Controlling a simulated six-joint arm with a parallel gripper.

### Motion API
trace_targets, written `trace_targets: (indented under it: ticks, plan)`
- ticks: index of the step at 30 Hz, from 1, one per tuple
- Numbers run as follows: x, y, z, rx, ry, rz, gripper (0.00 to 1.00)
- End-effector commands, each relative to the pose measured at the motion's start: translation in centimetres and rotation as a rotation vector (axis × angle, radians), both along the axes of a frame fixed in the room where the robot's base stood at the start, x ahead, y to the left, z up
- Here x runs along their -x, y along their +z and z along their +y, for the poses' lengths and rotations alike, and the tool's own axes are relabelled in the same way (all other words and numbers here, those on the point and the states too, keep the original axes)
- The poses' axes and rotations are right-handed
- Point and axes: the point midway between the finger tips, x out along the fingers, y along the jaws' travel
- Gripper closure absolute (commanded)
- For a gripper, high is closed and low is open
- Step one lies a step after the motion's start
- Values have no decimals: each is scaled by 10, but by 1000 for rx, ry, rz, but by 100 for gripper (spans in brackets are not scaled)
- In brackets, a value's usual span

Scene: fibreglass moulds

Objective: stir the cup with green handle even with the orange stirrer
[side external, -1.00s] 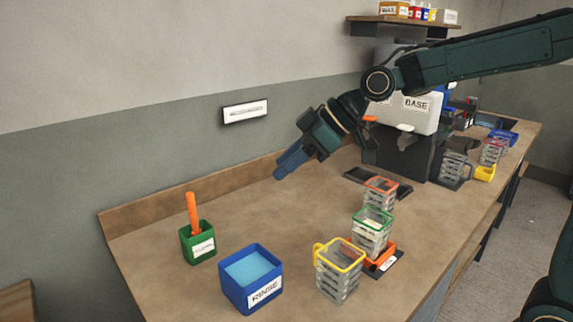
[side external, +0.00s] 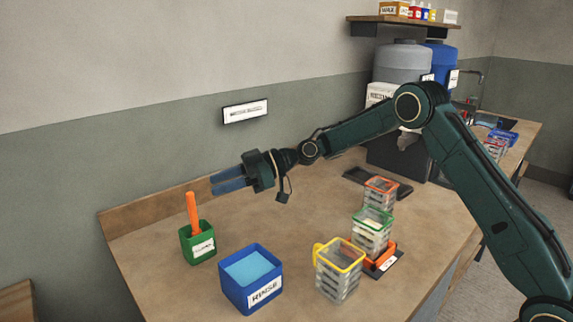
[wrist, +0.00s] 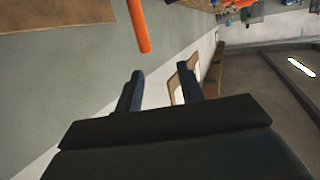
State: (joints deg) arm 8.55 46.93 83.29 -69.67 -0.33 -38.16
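The orange stirrer (side external: 193,212) stands upright in a green holder (side external: 198,245) at the left of the bench. Part of it also shows at the top of the wrist view (wrist: 139,25). My gripper (side external: 214,183) is right of the stirrer's upper end, its blue fingers pointing left towards it. The wrist view shows the fingers (wrist: 161,72) apart with nothing between them. A clear cup with a green rim (side external: 372,238) stands at the right on a dark and orange base (side external: 385,262); its handle is not clear to see. Pale contents show inside it.
A blue RINSE tub (side external: 250,290) stands in front of the holder. A yellow-handled clear cup (side external: 340,280) is at the front, and an orange-rimmed cup (side external: 380,193) is behind the green-rimmed one. The wall edges the bench's back. The middle bench is clear.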

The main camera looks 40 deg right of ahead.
Motion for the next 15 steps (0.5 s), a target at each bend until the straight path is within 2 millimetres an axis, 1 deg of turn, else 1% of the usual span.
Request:
trace_targets:
  ticks: [1, 6, 10, 15]
  plan:
    - [-5, -10, -1, -29, 7, -9, 61]
    - [-16, -30, -4, -120, 27, -54, 61]
    - [-20, -41, -6, -171, 33, -77, 61]
    - [-21, -47, -7, -201, 37, -90, 61]
